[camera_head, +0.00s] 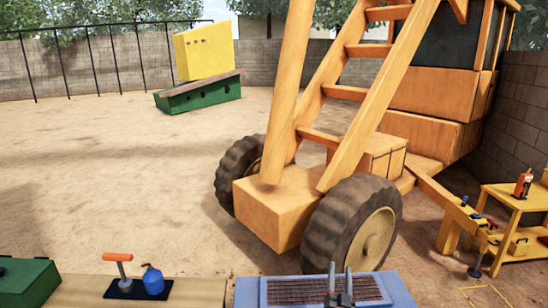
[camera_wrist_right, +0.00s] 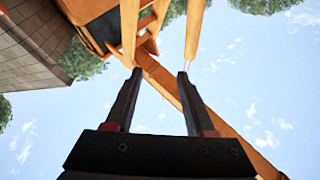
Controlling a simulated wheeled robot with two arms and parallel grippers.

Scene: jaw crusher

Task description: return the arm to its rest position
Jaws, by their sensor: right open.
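My right gripper (camera_head: 340,268) shows at the bottom of the head view, its two dark fingers upright and apart with nothing between them. It stands in front of a blue-grey bench unit with a dark ribbed grate (camera_head: 295,291). In the right wrist view the same open gripper (camera_wrist_right: 160,73) points up past orange beams toward the sky. Its fingers hold nothing. Most of the right arm is hidden below the frame. My left gripper is not in view.
A large orange wheeled machine (camera_head: 275,205) stands ahead. An orange-handled tool (camera_head: 118,257) and blue bottle (camera_head: 153,279) are on a dark mat at front left, beside a green box (camera_head: 28,283). A yellow stand (camera_head: 505,225) is at right. Open sandy ground lies left.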

